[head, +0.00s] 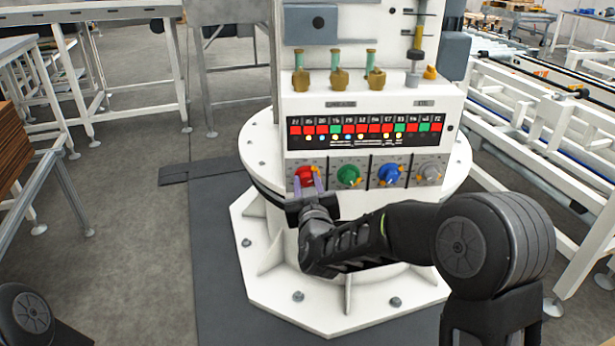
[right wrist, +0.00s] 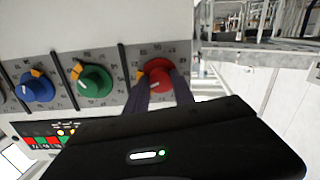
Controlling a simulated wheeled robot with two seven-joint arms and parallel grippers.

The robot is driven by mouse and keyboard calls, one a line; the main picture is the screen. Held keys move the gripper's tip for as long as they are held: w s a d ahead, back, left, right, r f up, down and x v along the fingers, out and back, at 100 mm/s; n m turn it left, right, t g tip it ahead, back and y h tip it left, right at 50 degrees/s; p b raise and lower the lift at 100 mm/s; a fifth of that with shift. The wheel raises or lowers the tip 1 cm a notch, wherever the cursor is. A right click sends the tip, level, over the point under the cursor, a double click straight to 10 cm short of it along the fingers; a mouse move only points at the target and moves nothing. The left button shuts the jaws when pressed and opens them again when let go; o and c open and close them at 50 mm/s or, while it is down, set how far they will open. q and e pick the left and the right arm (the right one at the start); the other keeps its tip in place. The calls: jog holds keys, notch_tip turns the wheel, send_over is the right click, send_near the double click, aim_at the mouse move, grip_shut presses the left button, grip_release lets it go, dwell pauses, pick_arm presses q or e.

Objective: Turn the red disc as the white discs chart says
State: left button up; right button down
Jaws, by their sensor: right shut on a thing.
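The red disc (head: 303,173) is a knob at the left end of a row on the white machine's front. My right gripper (head: 309,184) is shut on it, with its fingers on both sides of the knob. In the right wrist view the red disc (right wrist: 157,74) shows a pale pointer line and an orange tab at its edge, partly hidden by the fingers (right wrist: 160,88). A black chart panel (head: 370,130) above the knobs carries red and green squares and small white and yellow dots; its figures are too small to read surely. My left gripper is out of view.
A green knob (head: 348,176), a blue knob (head: 389,174) and a grey knob (head: 430,172) stand to the right of the red disc. Three brass fittings (head: 339,78) stand on a ledge above the panel. A roller conveyor (head: 540,110) runs along the right side.

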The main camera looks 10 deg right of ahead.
jog(key=n+p, duration=0.1)
jog(key=n, duration=0.1)
jog(key=shift+r+n+p, duration=0.15)
jog(key=shift+n+p, duration=0.25)
jog(key=shift+a+n+p, duration=0.1)
jog(key=shift+n+p, duration=0.75)
jog(key=shift+n, duration=0.35)
jog(key=shift+n+h+p, duration=0.3)
jog(key=shift+n+p, duration=0.35)
jog(key=shift+n, duration=0.45)
jog(key=shift+f, duration=0.2)
jog(key=c, duration=1.1)
grip_release()
jog(key=shift+o, duration=0.2)
